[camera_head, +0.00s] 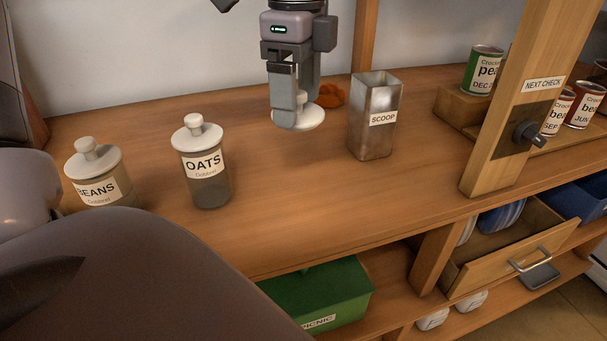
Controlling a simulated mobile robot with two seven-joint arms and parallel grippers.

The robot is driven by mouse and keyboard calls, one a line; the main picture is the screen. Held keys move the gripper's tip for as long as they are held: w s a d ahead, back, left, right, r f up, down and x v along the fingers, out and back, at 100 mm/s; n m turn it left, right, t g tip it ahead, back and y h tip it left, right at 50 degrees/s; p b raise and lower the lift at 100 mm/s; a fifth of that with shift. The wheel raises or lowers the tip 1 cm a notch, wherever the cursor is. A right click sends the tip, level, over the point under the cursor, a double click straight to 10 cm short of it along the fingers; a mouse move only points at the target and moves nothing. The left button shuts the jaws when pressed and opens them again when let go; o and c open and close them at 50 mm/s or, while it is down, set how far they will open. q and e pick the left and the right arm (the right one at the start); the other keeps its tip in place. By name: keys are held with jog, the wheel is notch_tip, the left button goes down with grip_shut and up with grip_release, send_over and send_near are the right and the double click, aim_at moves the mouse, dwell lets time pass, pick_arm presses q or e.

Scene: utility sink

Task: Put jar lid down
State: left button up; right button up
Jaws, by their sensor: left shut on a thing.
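My left gripper (296,95) comes down from the top middle of the head view. It is shut on a white jar lid (307,118), held by its knob with the disc level below. I cannot tell whether the lid touches the wooden counter (280,190) or hangs just above it. The lid is left of the metal SCOOP canister (375,140), apart from it. The OATS jar (203,165) and the BEANS jar (97,175) stand to the left, each with a white knobbed lid on. My right gripper is not in view.
An orange object (330,97) lies behind the held lid. A wooden post (515,110) with a dark knob and cans, such as a green one (482,72), stand right. Below are a green PICNIC box (325,295) and an open drawer (515,255). The counter's front middle is clear.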

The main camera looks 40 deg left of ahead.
aim_at(299, 194)
pick_arm(q)
notch_tip(299, 194, down, 14)
jog(key=shift+f, duration=0.15)
dwell(0.3)
jog(key=shift+f+b, duration=0.25)
jog(key=shift+b, duration=0.3)
jog(key=o, duration=1)
jog(key=shift+r, duration=0.15)
jog(key=shift+r+p, duration=0.45)
jog(key=shift+p, duration=0.05)
notch_tip(299, 194, up, 11)
jog(key=shift+r, duration=0.2)
